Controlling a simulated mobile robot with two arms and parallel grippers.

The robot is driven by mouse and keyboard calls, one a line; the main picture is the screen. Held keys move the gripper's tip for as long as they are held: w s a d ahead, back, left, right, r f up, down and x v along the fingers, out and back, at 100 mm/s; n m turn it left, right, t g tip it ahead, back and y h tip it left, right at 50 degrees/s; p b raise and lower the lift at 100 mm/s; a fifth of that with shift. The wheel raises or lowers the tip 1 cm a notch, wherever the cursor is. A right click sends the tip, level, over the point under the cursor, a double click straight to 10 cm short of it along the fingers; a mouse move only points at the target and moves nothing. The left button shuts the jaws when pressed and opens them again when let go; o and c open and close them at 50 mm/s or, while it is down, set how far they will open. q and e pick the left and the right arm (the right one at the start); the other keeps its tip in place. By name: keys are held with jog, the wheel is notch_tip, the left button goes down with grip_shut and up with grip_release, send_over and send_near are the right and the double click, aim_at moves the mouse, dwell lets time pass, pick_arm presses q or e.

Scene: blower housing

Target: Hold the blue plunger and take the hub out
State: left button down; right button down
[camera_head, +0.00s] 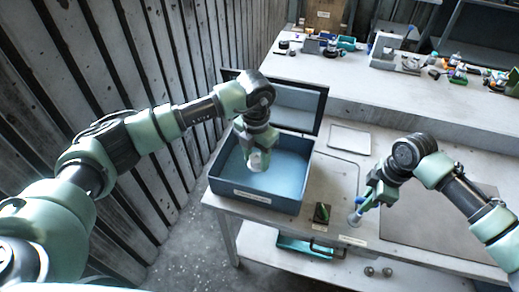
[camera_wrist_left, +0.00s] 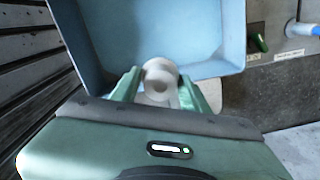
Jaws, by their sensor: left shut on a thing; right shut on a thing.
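The hub (camera_head: 257,161), a pale grey-white round part, is between the fingers of my left gripper (camera_head: 257,151), over the blue-lined box. In the left wrist view the hub (camera_wrist_left: 161,78) sits between both green fingers, shut on it. My right gripper (camera_head: 368,197) is shut on the blue plunger (camera_head: 360,200), upright over the bench's front part, with a grey round piece (camera_head: 354,218) at its lower end. The plunger's blue part (camera_wrist_left: 305,29) also shows at the right edge of the left wrist view. My right fingers partly hide the plunger.
The open box (camera_head: 250,197) has a blue interior and a raised lid (camera_head: 300,97) behind it. A dark block with a green lever (camera_head: 321,213) stands between box and plunger. A flat grey mat (camera_head: 430,222) lies at right. Several small parts crowd the back bench.

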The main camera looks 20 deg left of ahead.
pick_arm(q)
jog(key=s, duration=0.9)
jog(key=shift+s, duration=0.35)
pick_arm(e)
jog(key=shift+r, duration=2.25)
jog(key=c, duration=1.3)
grip_release()
jog(key=r, duration=0.4)
jog(key=d+r, duration=0.1)
jog(key=r, duration=0.7)
jog(key=shift+w+d, duration=0.1)
jog(key=shift+d, duration=0.15)
